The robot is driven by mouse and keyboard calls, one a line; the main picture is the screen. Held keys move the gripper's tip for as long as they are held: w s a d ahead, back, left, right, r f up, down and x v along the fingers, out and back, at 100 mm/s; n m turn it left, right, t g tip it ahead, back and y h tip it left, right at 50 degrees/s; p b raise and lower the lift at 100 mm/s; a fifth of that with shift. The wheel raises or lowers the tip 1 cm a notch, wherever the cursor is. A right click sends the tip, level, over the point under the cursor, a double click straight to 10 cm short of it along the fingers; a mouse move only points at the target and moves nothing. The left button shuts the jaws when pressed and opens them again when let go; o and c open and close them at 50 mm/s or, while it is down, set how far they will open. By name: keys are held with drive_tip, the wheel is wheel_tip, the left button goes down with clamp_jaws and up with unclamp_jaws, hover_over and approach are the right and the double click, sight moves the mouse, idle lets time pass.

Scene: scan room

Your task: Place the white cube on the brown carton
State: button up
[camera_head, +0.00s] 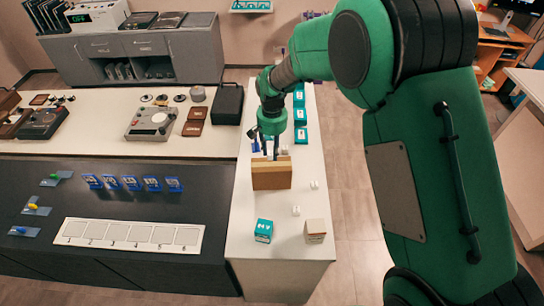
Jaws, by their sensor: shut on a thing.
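My gripper (270,153) points down, with its fingertips at the top of a wide brown box (271,178) on the white counter. A small beige-brown carton (315,231) stands near the counter's front right. I cannot tell for sure which brown box is the task's carton.
A teal-and-white box (263,231) stands left of the small carton. Several teal boxes (300,115) line the counter's far right. A black case (227,103) stands at the left. The front middle of the white counter (270,265) is clear.

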sight(272, 153)
drive_tip(key=shift+f, duration=1.75)
drive_tip(key=shift+f, duration=0.1)
drive_tip(key=o, duration=1)
wheel_tip(272, 153, up, 12)
drive_tip(key=shift+f, duration=0.15)
drive_tip(key=shift+r, duration=0.25)
drive_tip(key=shift+d, duration=0.1)
